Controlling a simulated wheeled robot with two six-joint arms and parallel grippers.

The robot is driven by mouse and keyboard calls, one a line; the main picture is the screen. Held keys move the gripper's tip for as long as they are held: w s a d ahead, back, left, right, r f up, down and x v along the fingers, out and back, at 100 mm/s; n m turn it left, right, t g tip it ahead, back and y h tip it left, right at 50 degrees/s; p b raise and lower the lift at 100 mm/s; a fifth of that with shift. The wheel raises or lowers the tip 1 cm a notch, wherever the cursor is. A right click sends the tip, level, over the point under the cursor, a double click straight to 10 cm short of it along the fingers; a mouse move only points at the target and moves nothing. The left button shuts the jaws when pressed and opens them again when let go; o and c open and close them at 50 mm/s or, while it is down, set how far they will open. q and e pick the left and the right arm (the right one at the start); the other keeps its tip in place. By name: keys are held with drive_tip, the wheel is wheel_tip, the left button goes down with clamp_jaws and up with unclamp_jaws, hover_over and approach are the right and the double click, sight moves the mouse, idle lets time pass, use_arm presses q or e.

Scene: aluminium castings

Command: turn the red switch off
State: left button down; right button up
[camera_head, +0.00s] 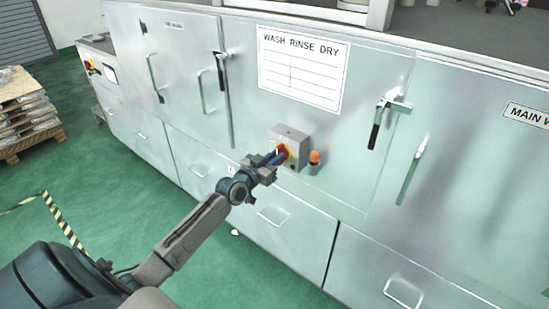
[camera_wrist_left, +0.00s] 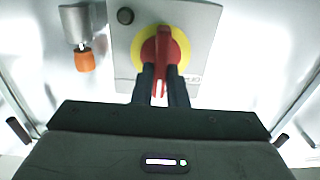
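The red switch (camera_head: 281,149) is a rotary handle on a yellow disc, fixed to a grey box (camera_head: 292,135) on the front of the metal washing machine. In the left wrist view the red switch (camera_wrist_left: 161,46) stands upright in the picture, its handle pointing down between the fingers. My left gripper (camera_head: 279,156) is at the switch. In the left wrist view the two dark fingers of the left gripper (camera_wrist_left: 162,85) lie close on both sides of the handle and look shut on it. The handle's lower end is partly hidden between them. My right gripper is not in view.
An orange-tipped fitting (camera_head: 314,157) juts out just right of the switch box; it also shows in the left wrist view (camera_wrist_left: 85,60). A door latch handle (camera_head: 376,130) sticks out further right. A pallet stack (camera_head: 25,115) stands far left on open green floor.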

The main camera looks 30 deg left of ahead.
use_arm(q)
drive_tip(key=shift+n, duration=0.3)
drive_tip(key=n, duration=0.5)
drive_tip(key=n+p, duration=0.1)
drive_tip(key=n, duration=0.5)
drive_tip(key=a+f+n, duration=0.1)
drive_tip(key=n, duration=0.5)
drive_tip(key=shift+n, duration=0.3)
idle(0.5)
drive_tip(key=c, duration=1.4)
unclamp_jaws()
drive_tip(key=shift+c, duration=0.2)
drive_tip(key=s+p, duration=0.2)
drive_tip(key=s, duration=0.8)
drive_tip(key=shift+s+a+p, duration=0.3)
drive_tip(key=shift+s+a, duration=0.05)
drive_tip(key=shift+a, duration=0.05)
